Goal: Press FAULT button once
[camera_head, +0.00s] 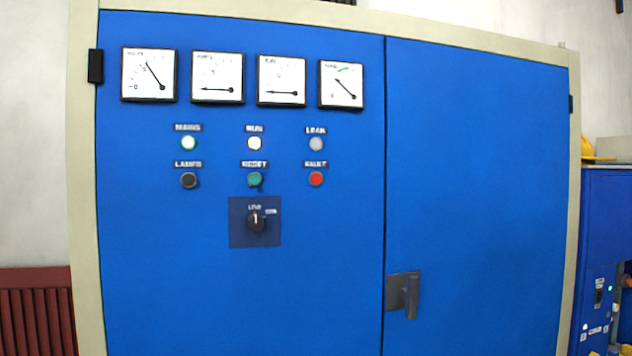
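The FAULT button (316,179) is a round red button on the blue cabinet's left door, in the lower row at the right, under a small label plate. Left of it are a green button (255,179) with a hard-to-read label and a black LAMPS button (188,180). Above are three round lamps: MAINS (188,143) looks pale green and bright, RUN (254,143) pale yellow and bright, LEAK (316,143) grey. My gripper is not in view, and nothing covers the buttons.
A black rotary switch (256,222) sits below the buttons. Several dial gauges (341,84) line the top. A door handle (403,294) sticks out at the lower right. A dark red radiator (36,310) stands left; another blue cabinet (608,230) with a yellow helmet (590,150) stands right.

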